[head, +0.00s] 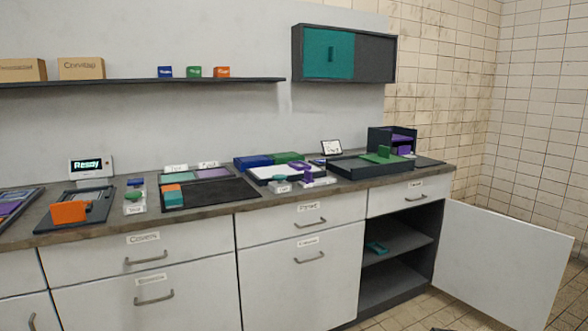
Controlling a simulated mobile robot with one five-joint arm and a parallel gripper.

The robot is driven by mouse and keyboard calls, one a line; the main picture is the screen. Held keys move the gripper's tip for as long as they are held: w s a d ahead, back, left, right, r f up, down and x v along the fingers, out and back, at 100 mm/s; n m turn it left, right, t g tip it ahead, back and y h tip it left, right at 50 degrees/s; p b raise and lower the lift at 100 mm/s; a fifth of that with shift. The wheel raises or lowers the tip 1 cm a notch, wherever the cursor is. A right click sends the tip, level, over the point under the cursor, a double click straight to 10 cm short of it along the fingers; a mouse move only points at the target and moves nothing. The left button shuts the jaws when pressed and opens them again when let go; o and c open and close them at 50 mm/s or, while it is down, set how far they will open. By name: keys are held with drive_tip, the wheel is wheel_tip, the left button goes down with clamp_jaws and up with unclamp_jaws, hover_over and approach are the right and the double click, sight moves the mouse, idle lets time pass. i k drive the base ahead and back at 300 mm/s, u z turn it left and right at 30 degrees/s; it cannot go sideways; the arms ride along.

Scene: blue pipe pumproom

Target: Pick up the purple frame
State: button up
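I cannot tell for certain which purple thing is the purple frame. A small purple piece (300,166) lies on or by the white tray in the middle of the counter, with another purple piece (307,177) just in front of it. A purple item (402,151) sits inside the dark open box (379,139) at the right end of the counter. A flat purple panel (212,173) lies in the middle left, and another purple piece (9,208) lies in the tray at the far left edge. My gripper is not in view.
The counter (228,210) is crowded with trays, blocks and a display reading "Ready" (86,165). A wall shelf (140,82) and wall cabinet (343,54) hang above.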

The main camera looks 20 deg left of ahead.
sight(299, 165)
drive_tip(key=u, duration=1.5)
drive_tip(key=i, duration=0.6)
drive_tip(key=u, duration=0.1)
